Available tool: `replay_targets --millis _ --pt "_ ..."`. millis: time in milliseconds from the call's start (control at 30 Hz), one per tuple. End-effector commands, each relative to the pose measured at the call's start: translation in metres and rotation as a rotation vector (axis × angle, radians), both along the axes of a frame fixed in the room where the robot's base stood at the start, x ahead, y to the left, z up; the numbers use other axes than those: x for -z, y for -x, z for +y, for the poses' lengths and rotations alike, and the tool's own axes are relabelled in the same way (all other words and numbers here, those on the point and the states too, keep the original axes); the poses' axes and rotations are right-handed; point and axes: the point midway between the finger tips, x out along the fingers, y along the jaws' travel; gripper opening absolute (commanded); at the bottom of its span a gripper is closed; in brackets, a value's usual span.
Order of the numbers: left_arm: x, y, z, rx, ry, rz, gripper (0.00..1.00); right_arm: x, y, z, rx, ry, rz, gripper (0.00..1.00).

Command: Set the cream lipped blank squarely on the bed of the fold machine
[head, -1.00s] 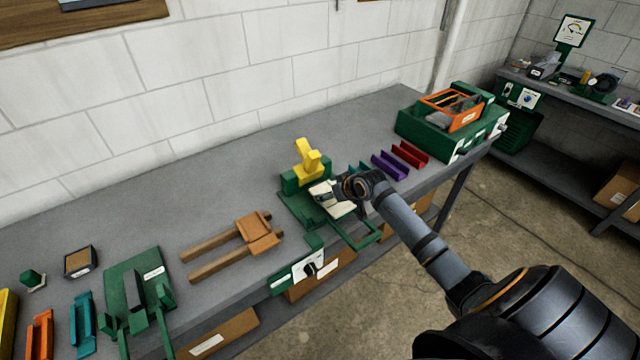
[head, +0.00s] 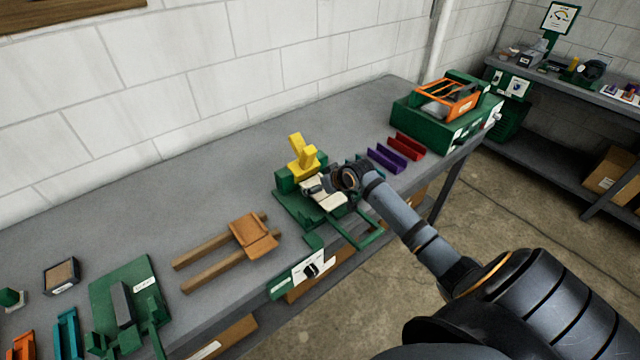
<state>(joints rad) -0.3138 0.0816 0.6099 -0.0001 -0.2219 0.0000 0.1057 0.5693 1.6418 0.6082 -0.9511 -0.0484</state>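The fold machine (head: 290,208) is green with a yellow upright part (head: 303,157) and stands near the middle of the bench. The cream lipped blank (head: 327,196) lies at its bed, partly hidden by my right gripper (head: 318,187). The gripper is over the blank, and its fingers are too small and covered to tell whether they hold it. I cannot tell whether the blank rests flat on the bed or sits square. My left gripper is not in view.
A wooden two-pronged rack with a tan pad (head: 253,234) lies left of the machine. Purple (head: 387,159) and red (head: 407,146) channels lie to the right, before a green box (head: 430,119) with an orange frame. Another green fixture (head: 125,300) is at lower left.

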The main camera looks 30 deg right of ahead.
Motion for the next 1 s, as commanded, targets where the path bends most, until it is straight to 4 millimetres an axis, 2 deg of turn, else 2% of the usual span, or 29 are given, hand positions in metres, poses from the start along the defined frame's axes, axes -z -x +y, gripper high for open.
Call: replay_targets --millis 200,367,467,533,733,933,1000 --pt "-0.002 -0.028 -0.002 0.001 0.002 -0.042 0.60 0.000 0.000 0.000 0.000 0.000 0.000 1.00" --pt "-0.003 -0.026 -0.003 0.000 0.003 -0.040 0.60 -0.002 0.000 0.000 -0.001 0.001 -0.001 1.00" --pt "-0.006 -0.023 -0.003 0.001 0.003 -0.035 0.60 -0.012 0.000 0.000 -0.001 0.001 -0.003 1.00" --pt "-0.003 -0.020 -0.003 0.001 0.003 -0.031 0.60 -0.018 0.010 -0.003 -0.001 0.009 -0.002 1.00" --pt "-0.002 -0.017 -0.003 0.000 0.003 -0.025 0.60 -0.051 0.044 -0.004 -0.008 0.012 0.002 1.00" --pt "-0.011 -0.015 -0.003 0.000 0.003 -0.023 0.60 -0.075 0.066 -0.004 -0.008 0.009 0.005 1.00" --pt "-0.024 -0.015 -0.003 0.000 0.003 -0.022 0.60 -0.085 0.072 -0.009 0.002 0.014 0.003 1.00"
